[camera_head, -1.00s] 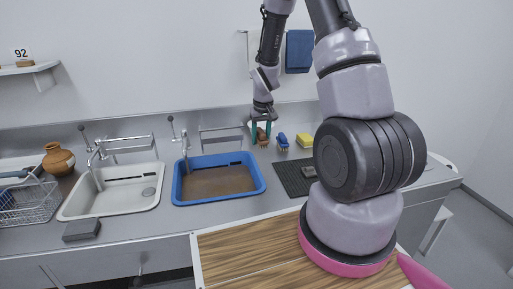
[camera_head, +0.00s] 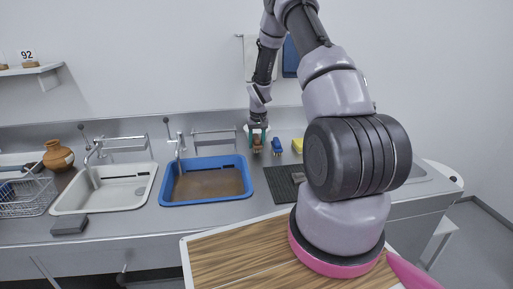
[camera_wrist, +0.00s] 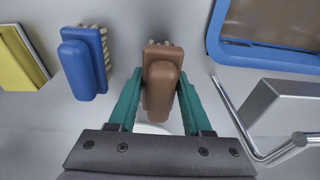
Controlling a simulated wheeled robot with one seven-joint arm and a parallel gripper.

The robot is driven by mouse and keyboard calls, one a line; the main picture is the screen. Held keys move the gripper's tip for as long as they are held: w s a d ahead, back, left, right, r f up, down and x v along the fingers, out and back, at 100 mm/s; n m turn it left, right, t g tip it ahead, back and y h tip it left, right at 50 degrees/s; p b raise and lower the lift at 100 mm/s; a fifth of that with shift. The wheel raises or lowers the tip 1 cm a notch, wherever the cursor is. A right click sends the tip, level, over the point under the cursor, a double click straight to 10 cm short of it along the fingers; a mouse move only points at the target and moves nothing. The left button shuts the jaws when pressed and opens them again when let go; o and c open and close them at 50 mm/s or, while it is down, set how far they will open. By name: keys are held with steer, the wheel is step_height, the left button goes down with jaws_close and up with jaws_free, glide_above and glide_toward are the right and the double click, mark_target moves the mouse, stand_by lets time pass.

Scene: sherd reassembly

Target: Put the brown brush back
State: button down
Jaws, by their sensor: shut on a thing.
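The brown brush (camera_wrist: 161,85) is between the two green fingers of my gripper (camera_wrist: 160,100) in the wrist view, with its pale bristles showing at the far edge. My gripper is shut on it. In the head view my gripper (camera_head: 257,142) is at the back of the counter, right of the blue basin, and the brown brush (camera_head: 257,146) shows small between the fingers. From these views I cannot tell whether the brush touches the counter.
A blue brush (camera_wrist: 85,65) lies beside the brown one, and a yellow sponge (camera_wrist: 20,62) lies beyond it. A dark ribbed mat (camera_head: 281,184) lies in front.

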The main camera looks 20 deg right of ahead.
steer(key=shift+f, duration=0.95)
steer(key=shift+c, duration=1.7)
jaws_free()
steer(key=shift+f, duration=0.15)
